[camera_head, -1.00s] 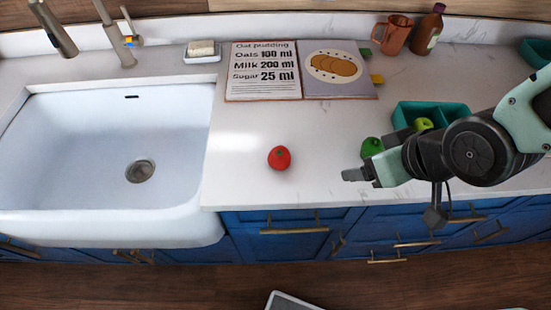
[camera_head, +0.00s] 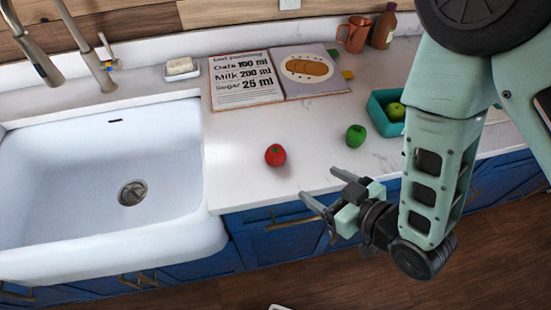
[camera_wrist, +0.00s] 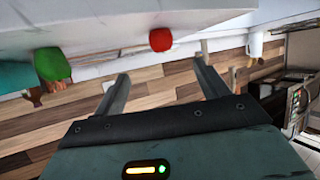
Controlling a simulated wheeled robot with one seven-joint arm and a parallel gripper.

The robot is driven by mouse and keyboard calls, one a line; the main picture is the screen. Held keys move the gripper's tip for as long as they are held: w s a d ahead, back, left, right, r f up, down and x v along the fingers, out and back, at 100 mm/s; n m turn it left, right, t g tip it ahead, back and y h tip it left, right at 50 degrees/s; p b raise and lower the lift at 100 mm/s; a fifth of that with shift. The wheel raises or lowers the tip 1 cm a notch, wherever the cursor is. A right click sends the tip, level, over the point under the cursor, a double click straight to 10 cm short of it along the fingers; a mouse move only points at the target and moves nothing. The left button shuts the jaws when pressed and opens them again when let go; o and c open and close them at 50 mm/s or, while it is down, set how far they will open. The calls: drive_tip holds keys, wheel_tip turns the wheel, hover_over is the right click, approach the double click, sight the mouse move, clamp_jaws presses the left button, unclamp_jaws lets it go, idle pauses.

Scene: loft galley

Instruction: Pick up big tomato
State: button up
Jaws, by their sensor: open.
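A red tomato (camera_head: 275,155) sits on the white counter, right of the sink, in the head view. It also shows near the top middle of the wrist view (camera_wrist: 161,39). My gripper (camera_head: 316,187) is open and empty at the counter's front edge, to the right of the tomato and nearer the front, apart from it. In the wrist view its two fingers (camera_wrist: 161,84) are spread, with the tomato beyond them.
A green pepper (camera_head: 355,136) lies right of the tomato. A teal container (camera_head: 377,117) holds a green apple (camera_head: 396,111). An open recipe book (camera_head: 247,93), copper mug (camera_head: 354,34) and brown bottle (camera_head: 383,27) stand farther back. The sink (camera_head: 65,160) is at left. The counter around the tomato is clear.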

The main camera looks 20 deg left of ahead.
sight(282, 161)
drive_tip(key=b+x, duration=0.6)
drive_tip(key=x, duration=0.4)
drive_tip(key=shift+b, duration=0.35)
drive_tip(key=shift+p+x, duration=1.2)
drive_tip(key=shift+x, duration=1.8)
drive_tip(key=c, duration=1.1)
